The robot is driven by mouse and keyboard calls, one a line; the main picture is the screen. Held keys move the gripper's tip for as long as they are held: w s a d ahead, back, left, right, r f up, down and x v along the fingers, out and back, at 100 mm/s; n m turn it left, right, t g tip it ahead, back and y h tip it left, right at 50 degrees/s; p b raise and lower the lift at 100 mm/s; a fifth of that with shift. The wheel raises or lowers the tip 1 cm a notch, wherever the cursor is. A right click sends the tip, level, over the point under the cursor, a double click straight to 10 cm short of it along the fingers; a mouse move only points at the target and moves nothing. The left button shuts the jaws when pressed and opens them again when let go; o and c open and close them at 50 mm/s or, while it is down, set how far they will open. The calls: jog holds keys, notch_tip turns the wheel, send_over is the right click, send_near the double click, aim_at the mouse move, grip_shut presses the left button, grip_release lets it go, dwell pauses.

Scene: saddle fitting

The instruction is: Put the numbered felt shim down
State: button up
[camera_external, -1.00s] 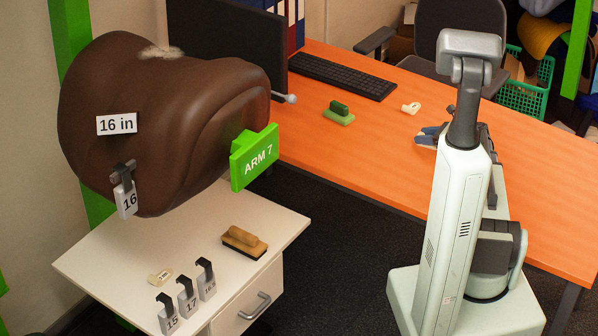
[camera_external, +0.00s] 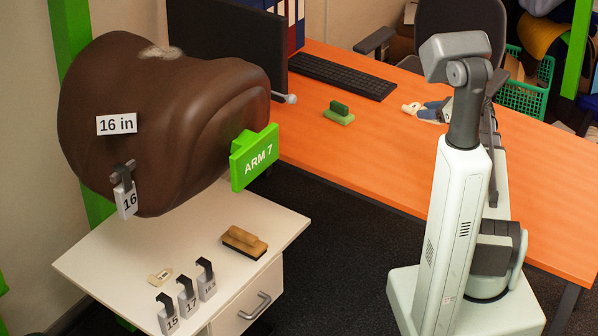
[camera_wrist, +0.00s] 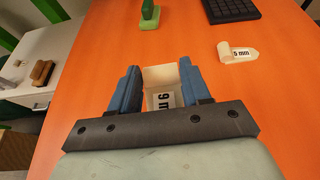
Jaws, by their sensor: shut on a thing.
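My gripper (camera_wrist: 160,68) has blue fingers and is shut on a cream felt shim (camera_wrist: 158,76). The shim's black print is partly hidden, so I cannot read its number for certain. In the external view my gripper (camera_external: 432,110) is low over the orange desk, beyond my arm. I cannot tell whether the held shim touches the desk. Another cream shim, marked 5 mm (camera_wrist: 238,53), lies on the desk ahead and to the right in the wrist view. A cream shim (camera_external: 410,107) shows just left of my fingers in the external view; which one is unclear.
A green block (camera_external: 338,113) and a keyboard (camera_external: 342,75) are on the orange desk (camera_external: 480,165). The brown saddle (camera_external: 160,120) carries a 16 gauge. The white cabinet (camera_external: 200,240) holds a brush (camera_external: 244,242), a small cream tag (camera_external: 160,277) and several numbered gauges (camera_external: 187,295).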

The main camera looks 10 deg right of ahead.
jog(key=a+f+n+g+y, duration=0.1)
jog(key=a+n+g, duration=0.1)
jog(key=a, duration=1.1)
jog(key=shift+w, duration=0.2)
jog(key=a+f+n+g, duration=0.1)
jog(key=a, duration=0.4)
jog(key=s+a+f+g+y, duration=0.1)
jog(key=a, duration=0.5)
jog(key=s+a+f+n, duration=0.1)
jog(key=a, duration=0.4)
jog(key=shift+a+n+g+y, duration=0.3)
jog(key=shift+a+g+y, duration=0.1)
jog(key=s+a+f+n+g, duration=0.1)
jog(key=s+a+f, duration=0.1)
jog(key=a, duration=0.5)
jog(key=s+a+f+n+g, duration=0.1)
jog(key=s+a, duration=0.1)
jog(key=a, duration=0.5)
jog(key=n+g, duration=0.2)
send_over(233, 219)
jog(key=shift+f, duration=4.45)
jog(key=shift+y, duration=0.4)
jog(key=shift+f, duration=4.4)
jog(key=shift+f, duration=0.15)
